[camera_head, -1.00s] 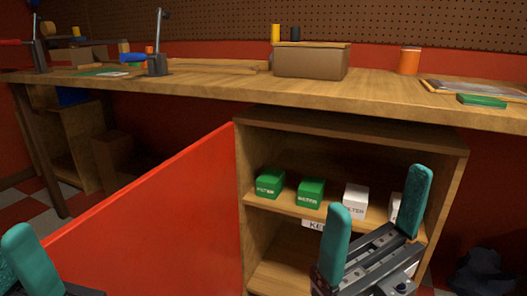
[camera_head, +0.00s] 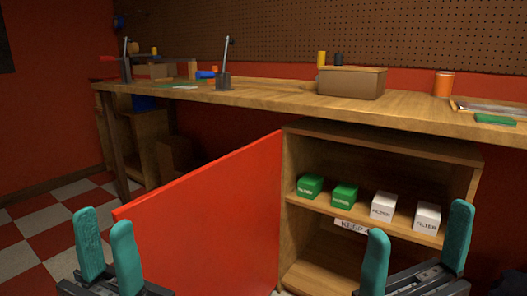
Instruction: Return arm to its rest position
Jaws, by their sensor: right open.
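My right gripper (camera_head: 418,236) is open and empty at the lower right, in front of the cabinet. Its two teal fingers are wide apart. My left gripper (camera_head: 105,240) is at the lower left, left of the red cabinet door. Its two teal fingers stand close together with a narrow gap and nothing seen between them; how far they are apart is unclear. The arms behind both grippers are out of view.
The wooden cabinet (camera_head: 295,215) stands under the bench, its red door (camera_head: 215,220) swung open. Two green boxes (camera_head: 310,186) and two white boxes (camera_head: 383,206) sit on its shelf. The workbench (camera_head: 280,102) holds a cardboard box (camera_head: 352,84). Checkered floor (camera_head: 50,225) is clear at left.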

